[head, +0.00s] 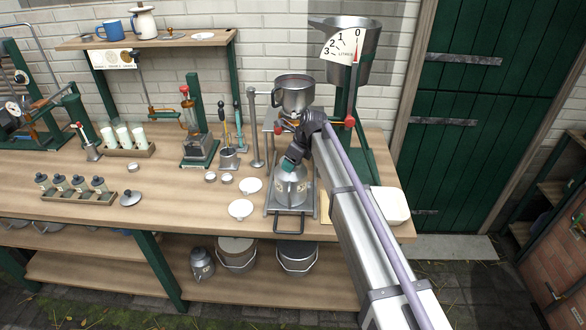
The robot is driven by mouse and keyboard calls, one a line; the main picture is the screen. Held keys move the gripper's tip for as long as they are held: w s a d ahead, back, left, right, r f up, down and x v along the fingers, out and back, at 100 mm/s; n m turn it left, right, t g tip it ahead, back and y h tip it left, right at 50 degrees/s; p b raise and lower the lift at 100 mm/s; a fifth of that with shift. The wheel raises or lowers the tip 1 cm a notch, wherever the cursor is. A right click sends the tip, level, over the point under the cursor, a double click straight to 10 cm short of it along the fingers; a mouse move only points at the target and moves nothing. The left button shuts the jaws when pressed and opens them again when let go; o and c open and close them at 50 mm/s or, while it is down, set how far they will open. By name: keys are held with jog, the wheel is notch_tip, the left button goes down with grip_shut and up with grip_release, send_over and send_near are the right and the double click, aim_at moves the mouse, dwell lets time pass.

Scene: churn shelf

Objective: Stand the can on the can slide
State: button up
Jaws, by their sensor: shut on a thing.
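A metal can (291,187) with a narrowed shoulder shows upright at the front right of the bench. My gripper (293,163) is at its top, shut on it; the jaws are small and partly hidden by my wrist. The can slide (289,211) is a flat metal plate with a dark pull handle at the bench's front edge. The can is directly over the plate; whether its base touches it I cannot tell. My arm covers the area to the right of the can.
A metal jug (294,93) stands behind the can, below the large measuring vessel (345,45) with a litre dial. White saucers (241,209) lie to the left of the slide. A white block (391,205) lies to the right. Pails (297,258) stand on the lower shelf.

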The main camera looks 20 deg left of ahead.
jog(key=shift+f, duration=0.1)
jog(key=o, duration=1.7)
jog(key=shift+c, duration=0.2)
